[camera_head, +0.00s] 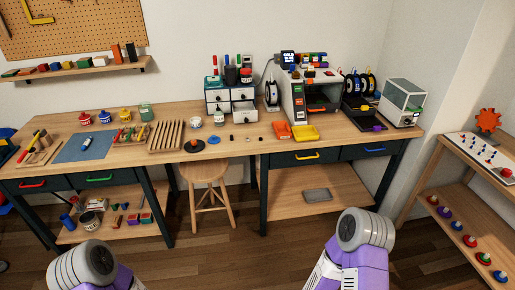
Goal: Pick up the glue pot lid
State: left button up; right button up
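A flat dark disc with a small orange-brown middle (194,146) lies near the front edge of the long wooden workbench (235,139). It may be the glue pot lid, but it is too small to be sure. Parts of my two arms show at the bottom edge, well short of the bench. Neither gripper shows, so their state is hidden.
A slatted wooden rack (165,135) stands left of the disc. Red and yellow trays (305,133) and a printer (310,95) are to the right. A drawer unit (230,98) stands behind. A wooden stool (205,172) is under the bench front. The floor before the bench is clear.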

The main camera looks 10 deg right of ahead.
aim_at(214, 139)
jog(key=z, duration=0.65)
jog(key=i, duration=1.55)
jog(key=u, duration=0.65)
